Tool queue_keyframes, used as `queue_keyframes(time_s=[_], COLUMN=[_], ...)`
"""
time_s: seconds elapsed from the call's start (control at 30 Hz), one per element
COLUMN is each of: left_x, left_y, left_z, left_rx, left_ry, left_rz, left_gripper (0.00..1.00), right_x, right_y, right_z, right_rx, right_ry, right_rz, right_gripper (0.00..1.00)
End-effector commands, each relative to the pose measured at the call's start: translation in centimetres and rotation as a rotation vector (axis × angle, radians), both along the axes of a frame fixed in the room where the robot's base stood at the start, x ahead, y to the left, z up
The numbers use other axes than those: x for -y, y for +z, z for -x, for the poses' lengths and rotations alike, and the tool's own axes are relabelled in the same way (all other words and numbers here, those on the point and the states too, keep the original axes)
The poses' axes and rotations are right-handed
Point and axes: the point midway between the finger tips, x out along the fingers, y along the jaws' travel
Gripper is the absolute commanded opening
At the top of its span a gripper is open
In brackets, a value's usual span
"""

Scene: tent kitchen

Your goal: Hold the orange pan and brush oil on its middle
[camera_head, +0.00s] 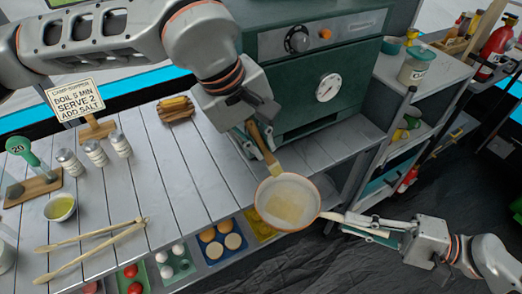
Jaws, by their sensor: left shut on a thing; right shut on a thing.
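The orange-rimmed pan (303,193) has a pale inside and is held out past the table's front edge. A yellowish, roughly square patch (288,208) covers its middle. My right gripper (348,222) is shut on the pan's light handle, right of the pan. My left gripper (248,128) is shut on a wooden brush (261,140), held tilted with its bristles down. The bristles are over the pan's back left rim; I cannot tell whether they touch it. A small bowl of yellow-green oil (60,208) stands on the table at the left.
Wooden tongs (92,248) lie at the front left of the slatted table (190,190). Several shakers (95,150) and a sign (76,97) stand behind. A green oven (330,75) is behind the pan. Trays with eggs (174,262) and other food sit below the front edge.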

Motion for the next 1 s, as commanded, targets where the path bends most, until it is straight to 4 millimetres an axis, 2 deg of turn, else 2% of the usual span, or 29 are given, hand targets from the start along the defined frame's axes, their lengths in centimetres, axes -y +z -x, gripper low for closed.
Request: queue_keyframes(time_s=[0.1, 0.3, 1.0], left_x=[0.0, 0.0, 0.0], left_y=[1.0, 1.7, 1.7], left_z=[0.0, 0.0, 0.0], left_rx=[0.002, 0.000, 0.000], left_ry=[0.001, 0.001, 0.001], left_rz=[0.000, -0.001, 0.000], left_gripper=[0.00, 0.00, 0.00], right_x=[0.0, 0.0, 0.0], right_y=[0.2, 0.2, 0.2], right_z=[0.0, 0.0, 0.0], right_rx=[0.002, 0.002, 0.002], right_ry=[0.000, 0.000, 0.000], right_rz=[-0.002, -0.002, -0.002], right_gripper=[0.00, 0.00, 0.00])
